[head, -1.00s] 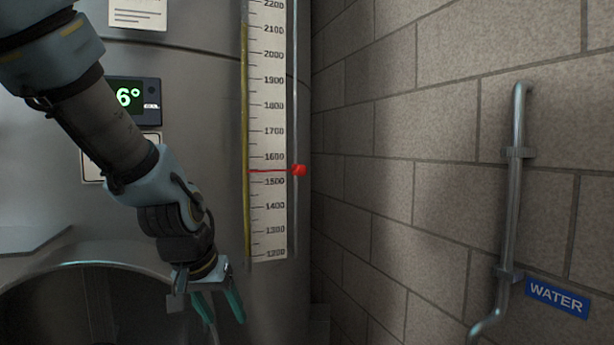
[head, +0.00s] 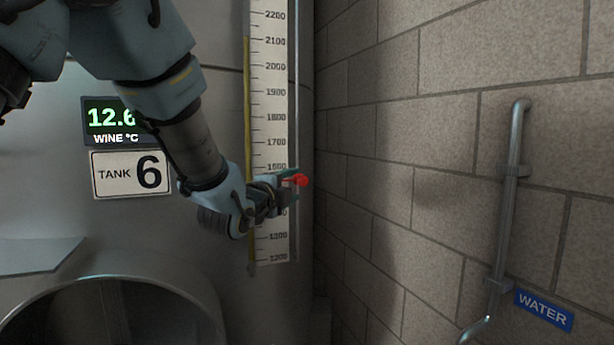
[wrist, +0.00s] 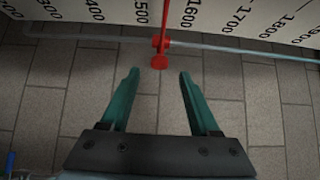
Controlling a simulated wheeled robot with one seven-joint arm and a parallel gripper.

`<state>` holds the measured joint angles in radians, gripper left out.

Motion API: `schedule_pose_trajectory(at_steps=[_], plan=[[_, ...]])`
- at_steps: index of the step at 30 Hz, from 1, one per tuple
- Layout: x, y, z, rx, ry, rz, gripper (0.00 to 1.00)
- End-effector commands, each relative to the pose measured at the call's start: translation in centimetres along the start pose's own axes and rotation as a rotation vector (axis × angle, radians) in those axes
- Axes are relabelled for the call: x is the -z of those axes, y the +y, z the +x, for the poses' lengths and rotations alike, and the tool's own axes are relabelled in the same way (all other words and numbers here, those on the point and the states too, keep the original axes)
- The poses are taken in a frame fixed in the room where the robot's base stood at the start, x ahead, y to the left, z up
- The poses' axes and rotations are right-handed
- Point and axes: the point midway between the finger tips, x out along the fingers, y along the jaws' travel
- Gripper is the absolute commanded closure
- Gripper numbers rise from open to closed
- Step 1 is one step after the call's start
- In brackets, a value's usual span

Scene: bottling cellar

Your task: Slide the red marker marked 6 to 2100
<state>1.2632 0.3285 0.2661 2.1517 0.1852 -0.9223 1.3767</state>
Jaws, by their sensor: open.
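The red marker (head: 300,180) sits on a thin vertical rod (head: 296,120) at the right edge of a white printed scale (head: 270,95). In the wrist view, the marker's knob (wrist: 160,61) and thin red pointer show, the pointer between 1500 and 1600. The 2100 line is well above it. No 6 is readable on the marker itself; a sign on the tank reads TANK 6 (head: 131,174). My gripper (wrist: 158,74) is open, with green fingers either side of the knob's line. The knob is just beyond the fingertips, in the gap, apparently untouched. My gripper partly hides the lower scale in the head view.
A yellow-filled sight tube (head: 248,110) runs along the scale's left edge. A block wall (head: 410,130) stands close on the right, with a metal pipe (head: 510,200) and a blue WATER sign (head: 543,308). A display (head: 113,119) is on the tank.

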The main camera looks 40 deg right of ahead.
Motion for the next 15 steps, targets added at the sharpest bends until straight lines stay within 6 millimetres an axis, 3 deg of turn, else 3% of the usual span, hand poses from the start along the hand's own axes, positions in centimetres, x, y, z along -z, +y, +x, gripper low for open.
schedule_pose_trajectory(at_steps=[9, 15], plan=[[-0.1, -0.2, 5.8, -0.004, -0.001, -0.002, 0.38], [-0.1, -0.1, 8.5, -0.003, -0.002, -0.004, 0.38]])
